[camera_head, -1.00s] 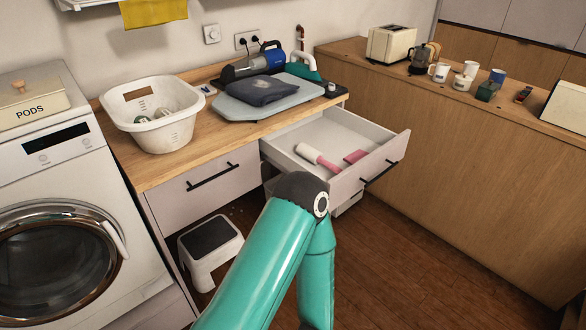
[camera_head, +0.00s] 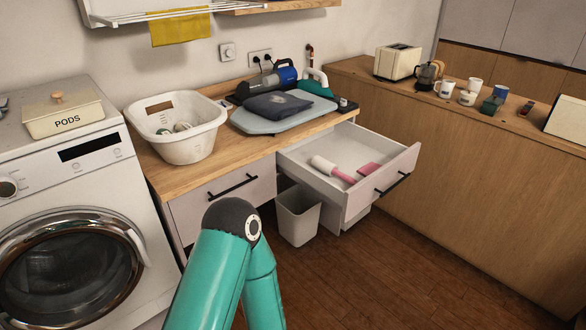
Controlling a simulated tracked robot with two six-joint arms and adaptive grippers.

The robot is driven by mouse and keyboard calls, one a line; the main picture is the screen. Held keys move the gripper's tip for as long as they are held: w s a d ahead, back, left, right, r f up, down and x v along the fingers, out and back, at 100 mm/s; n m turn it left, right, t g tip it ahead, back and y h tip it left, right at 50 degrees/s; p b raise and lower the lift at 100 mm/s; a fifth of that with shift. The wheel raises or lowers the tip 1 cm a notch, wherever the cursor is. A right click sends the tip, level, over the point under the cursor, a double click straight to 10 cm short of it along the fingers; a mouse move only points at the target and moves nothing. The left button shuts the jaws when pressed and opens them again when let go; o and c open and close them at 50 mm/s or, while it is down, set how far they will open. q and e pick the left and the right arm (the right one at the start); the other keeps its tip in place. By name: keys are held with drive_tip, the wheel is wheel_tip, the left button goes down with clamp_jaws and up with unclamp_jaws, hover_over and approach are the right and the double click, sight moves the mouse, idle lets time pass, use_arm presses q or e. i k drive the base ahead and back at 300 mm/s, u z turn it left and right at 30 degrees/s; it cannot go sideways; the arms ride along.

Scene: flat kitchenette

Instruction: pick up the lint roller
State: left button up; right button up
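The lint roller (camera_head: 332,169) lies in the open drawer (camera_head: 397,163) under the right part of the wooden counter. It has a white roll at its left end and a pink handle pointing right. A flat pink item (camera_head: 369,168) lies beside it in the drawer. A teal arm of mine rises from the bottom of the view, with its dark joint below and left of the drawer. Neither of my grippers shows in the view.
A white laundry basket (camera_head: 176,127) and an ironing pad (camera_head: 284,118) with dark folded cloth stand on the counter. A bin (camera_head: 298,215) stands below the drawer. A washing machine (camera_head: 80,214) is at left. Brown floor (camera_head: 375,275) is clear at right.

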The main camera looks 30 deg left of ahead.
sight(327, 167)
drive_tip(key=u, duration=0.3)
drive_tip(key=i, duration=1)
drive_tip(key=z, duration=0.05)
